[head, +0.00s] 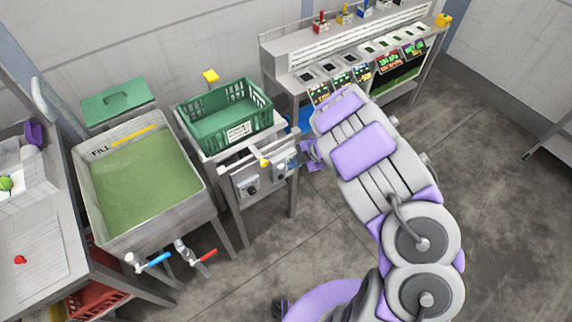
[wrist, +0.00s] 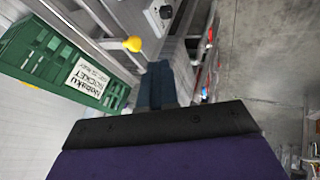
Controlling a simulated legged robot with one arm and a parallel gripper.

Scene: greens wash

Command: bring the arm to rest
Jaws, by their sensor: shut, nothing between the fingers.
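My arm, grey with purple panels, stretches up from the lower right in the head view, in front of the right part of the stand with the green crate. My gripper (head: 310,154) shows as a small purple end beside the control boxes on that stand. In the wrist view my gripper (wrist: 160,68) shows as dark fingers together beyond a black and purple wrist body. It is shut and holds nothing. Part of it is hidden by the arm in the head view.
A green crate (head: 226,123) stands on a metal stand by the control box (head: 248,186). Left is a sink of green water (head: 140,185) with blue and red taps. A panel bench (head: 330,66) stands behind the arm. The floor (head: 500,190) right of the arm is clear.

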